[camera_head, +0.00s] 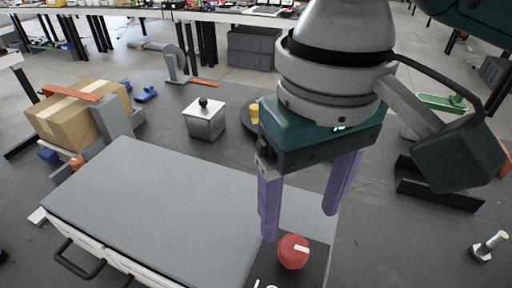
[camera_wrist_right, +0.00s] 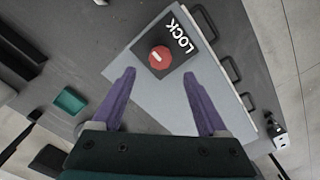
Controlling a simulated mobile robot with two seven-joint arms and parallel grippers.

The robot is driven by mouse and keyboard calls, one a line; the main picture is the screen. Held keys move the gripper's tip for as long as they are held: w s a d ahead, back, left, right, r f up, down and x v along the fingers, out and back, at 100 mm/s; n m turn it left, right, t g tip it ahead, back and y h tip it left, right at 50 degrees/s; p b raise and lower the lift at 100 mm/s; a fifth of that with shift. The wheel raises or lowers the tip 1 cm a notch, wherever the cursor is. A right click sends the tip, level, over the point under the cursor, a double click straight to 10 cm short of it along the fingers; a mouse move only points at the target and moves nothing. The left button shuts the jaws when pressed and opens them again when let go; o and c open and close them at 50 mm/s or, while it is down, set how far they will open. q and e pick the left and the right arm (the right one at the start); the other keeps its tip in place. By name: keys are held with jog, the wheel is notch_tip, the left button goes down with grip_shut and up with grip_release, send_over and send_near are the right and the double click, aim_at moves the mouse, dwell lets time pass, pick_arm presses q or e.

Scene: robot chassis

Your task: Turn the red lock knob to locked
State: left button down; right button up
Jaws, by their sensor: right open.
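The red lock knob (camera_head: 293,251) sits on a dark panel at the front right of the grey cabinet top (camera_head: 160,200). It has a white mark on its face. In the right wrist view the knob (camera_wrist_right: 160,57) lies beyond the fingertips, next to the white word LOCK (camera_wrist_right: 181,36). My right gripper (camera_head: 300,222) is open, with its two purple fingers pointing down. The fingers are apart from each other and hold nothing. In the right wrist view the gripper (camera_wrist_right: 160,78) has the knob roughly centred ahead of its fingers. My left gripper is not in view.
A metal box with a black ball handle (camera_head: 205,118) stands behind the cabinet. A cardboard box (camera_head: 75,115) is at the left. A black handle (camera_head: 78,262) juts from the cabinet front. A metal bolt-like part (camera_head: 488,246) stands at the right.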

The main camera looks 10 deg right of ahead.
aim_at(295, 247)
notch_tip(295, 247, down, 8)
jog(key=shift+f+b, duration=0.1)
jog(key=shift+b, duration=0.4)
jog(key=shift+c, duration=0.3)
grip_shut()
